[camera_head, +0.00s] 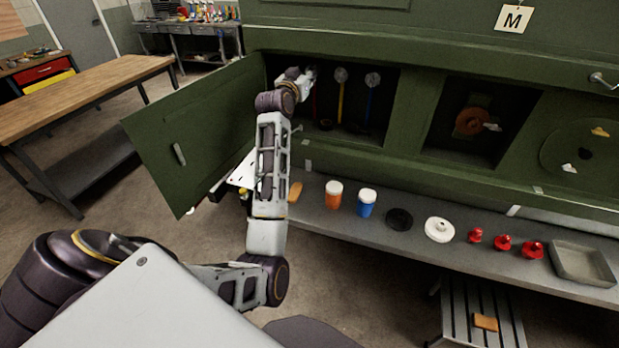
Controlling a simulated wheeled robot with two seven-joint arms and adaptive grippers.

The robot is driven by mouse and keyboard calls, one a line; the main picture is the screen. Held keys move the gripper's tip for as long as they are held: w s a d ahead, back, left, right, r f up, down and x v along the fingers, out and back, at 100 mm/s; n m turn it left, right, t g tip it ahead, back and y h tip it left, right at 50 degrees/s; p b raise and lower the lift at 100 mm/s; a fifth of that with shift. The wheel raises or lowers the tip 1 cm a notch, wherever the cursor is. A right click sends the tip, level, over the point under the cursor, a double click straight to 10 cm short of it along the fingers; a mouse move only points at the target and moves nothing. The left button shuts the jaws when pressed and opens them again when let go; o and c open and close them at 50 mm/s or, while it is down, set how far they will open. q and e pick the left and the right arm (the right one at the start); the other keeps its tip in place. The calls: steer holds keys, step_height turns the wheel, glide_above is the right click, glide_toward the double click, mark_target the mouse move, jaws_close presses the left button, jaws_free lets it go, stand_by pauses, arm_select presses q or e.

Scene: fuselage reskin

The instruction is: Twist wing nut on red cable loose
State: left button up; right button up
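Inside the open green compartment, the red cable (315,103) hangs at the left, with a yellow cable (340,103) and a blue cable (369,104) to its right. Round grey fittings top the yellow cable (341,75) and the blue cable (372,79). My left arm reaches up into the compartment, and my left gripper (308,76) is at the top of the red cable. It hides the wing nut there. Its fingers are too small and covered to tell whether they are open or shut, or touching the nut. My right gripper is not in view.
The green door (205,130) stands open left of my arm. The grey shelf (385,236) below carries an orange-and-white jar (334,195), a blue-and-white jar (367,203), discs, several red parts and a grey tray (582,264). A wooden workbench (80,92) stands at left.

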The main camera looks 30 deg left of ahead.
arm_select(q)
steer(key=b+v, duration=0.3)
steer(key=v, duration=0.9)
steer(key=s+d+f+m+g+h, duration=0.1)
steer(key=s+d+f+g, duration=0.1)
steer(key=f, duration=0.5)
steer(key=s+d+f+m+g+h, duration=0.1)
steer(key=d+f, duration=0.3)
steer(key=f, duration=0.4)
steer(key=s+d+f+m+g+h, duration=0.1)
steer(key=s+d+f+g, duration=0.1)
steer(key=f, duration=0.6)
steer(key=shift+s+d+f+g, duration=0.3)
steer(key=shift+d+g, duration=0.2)
steer(key=shift+d, duration=0.2)
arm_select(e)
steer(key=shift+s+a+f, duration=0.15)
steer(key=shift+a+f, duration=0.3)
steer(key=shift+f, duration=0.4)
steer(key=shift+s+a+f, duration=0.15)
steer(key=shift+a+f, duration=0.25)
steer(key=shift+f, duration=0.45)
arm_select(q)
steer(key=shift+o, duration=0.3)
steer(key=shift+r, duration=0.15)
